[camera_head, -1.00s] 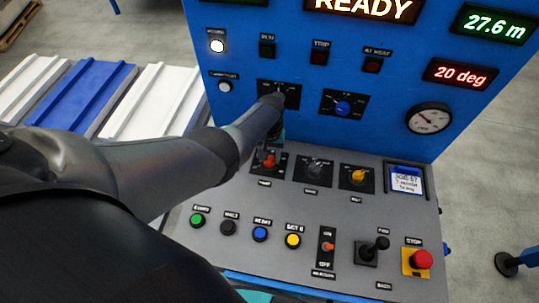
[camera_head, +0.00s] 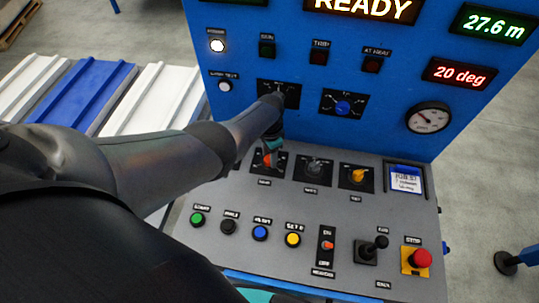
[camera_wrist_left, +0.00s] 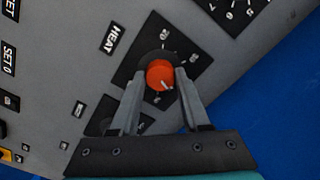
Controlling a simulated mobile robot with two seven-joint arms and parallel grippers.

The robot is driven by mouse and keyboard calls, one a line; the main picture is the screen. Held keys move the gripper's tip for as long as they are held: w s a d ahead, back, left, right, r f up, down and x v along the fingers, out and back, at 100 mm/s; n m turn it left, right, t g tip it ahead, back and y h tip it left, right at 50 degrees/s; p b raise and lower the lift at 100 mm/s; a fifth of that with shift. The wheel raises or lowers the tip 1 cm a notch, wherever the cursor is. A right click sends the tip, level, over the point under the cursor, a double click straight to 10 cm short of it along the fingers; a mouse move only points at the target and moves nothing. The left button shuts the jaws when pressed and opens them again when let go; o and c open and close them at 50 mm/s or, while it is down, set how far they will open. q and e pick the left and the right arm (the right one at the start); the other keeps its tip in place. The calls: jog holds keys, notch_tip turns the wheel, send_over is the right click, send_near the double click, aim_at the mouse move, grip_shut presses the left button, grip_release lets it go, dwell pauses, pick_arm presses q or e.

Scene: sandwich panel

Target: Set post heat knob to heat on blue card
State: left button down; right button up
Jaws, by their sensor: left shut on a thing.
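The red-orange knob (camera_wrist_left: 160,75) sits on a black dial plate with the label HEAT beside it in the left wrist view. A white pointer line on the knob points toward the lower right of that picture. My right gripper is out of view.
Several push buttons, a lever (camera_head: 374,246) and a red stop button (camera_head: 420,258) line the front. The blue upright panel (camera_head: 330,60) rises close behind.

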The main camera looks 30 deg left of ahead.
aim_at(269, 159)
pick_arm(q)
jog(key=m, duration=0.4)
jog(key=shift+s+f, duration=0.1)
jog(key=shift+m, duration=2.1)
jog(key=shift+c, duration=1.9)
grip_release()
notch_tip(269, 159, up, 15)
jog(key=p, duration=0.7)
